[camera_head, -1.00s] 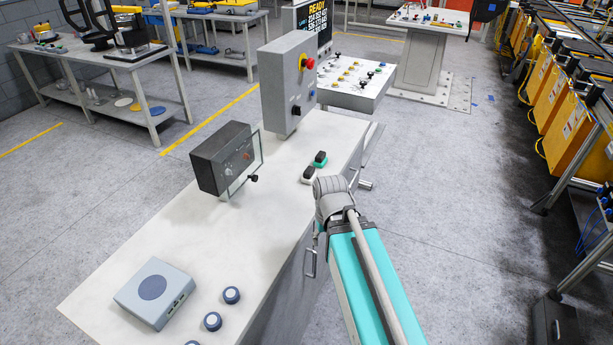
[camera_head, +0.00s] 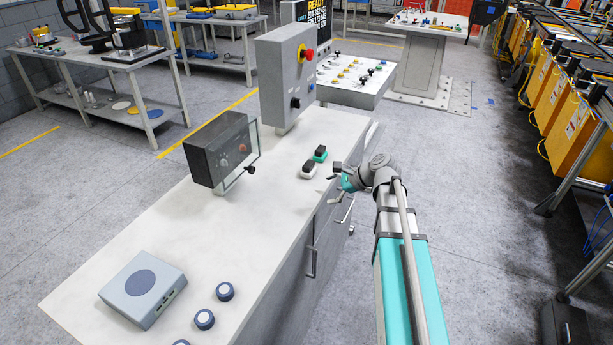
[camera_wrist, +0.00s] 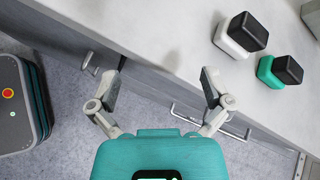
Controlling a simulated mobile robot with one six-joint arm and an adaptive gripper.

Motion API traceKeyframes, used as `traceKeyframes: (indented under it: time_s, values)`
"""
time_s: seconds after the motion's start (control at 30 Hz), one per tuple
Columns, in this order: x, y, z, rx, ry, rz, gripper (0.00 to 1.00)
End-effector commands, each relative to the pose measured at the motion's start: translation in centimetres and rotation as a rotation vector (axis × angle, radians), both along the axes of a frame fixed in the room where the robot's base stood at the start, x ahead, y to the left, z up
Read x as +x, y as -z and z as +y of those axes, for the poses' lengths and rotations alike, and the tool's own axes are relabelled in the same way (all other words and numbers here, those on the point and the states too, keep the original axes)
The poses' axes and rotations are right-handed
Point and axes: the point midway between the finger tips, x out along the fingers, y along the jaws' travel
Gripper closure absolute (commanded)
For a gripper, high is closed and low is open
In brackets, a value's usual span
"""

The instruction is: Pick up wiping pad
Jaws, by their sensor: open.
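Two block-shaped pads with black tops lie on the white counter (camera_head: 165,235). One has a white lower part (camera_head: 308,170) and the other a green one (camera_head: 319,153). In the wrist view the white-based pad (camera_wrist: 233,46) is at the upper right, with the green-based pad (camera_wrist: 270,74) beside it to the right. I cannot tell which is meant. My gripper (camera_wrist: 164,75) is open and empty, its fingers spread at the counter's edge, to the left of and below both pads. In the head view my gripper (camera_head: 340,183) shows small, just right of the pads.
A grey control box (camera_head: 286,80) with a red knob and a dark glass-fronted box (camera_head: 222,150) stand on the counter. A grey-blue box (camera_head: 142,290) and round knobs (camera_head: 224,291) are at its near end. Drawer handles (camera_head: 311,262) stick out from its side.

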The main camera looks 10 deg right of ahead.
Motion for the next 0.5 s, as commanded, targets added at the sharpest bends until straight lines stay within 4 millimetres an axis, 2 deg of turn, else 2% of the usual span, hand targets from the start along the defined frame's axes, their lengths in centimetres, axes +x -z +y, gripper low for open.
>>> traceKeyframes:
  time_s: [0.03,0.2,0.33,0.5]
  values:
    - [1.3,0.1,-1.2,0.075,0.067,0.026,0.0]
    - [3.7,-1.5,-4.0,0.322,0.246,0.12,0.0]
    - [4.8,-2.4,-5.6,0.451,0.325,0.171,0.0]
    - [5.2,-3.0,-6.4,0.526,0.364,0.203,0.0]
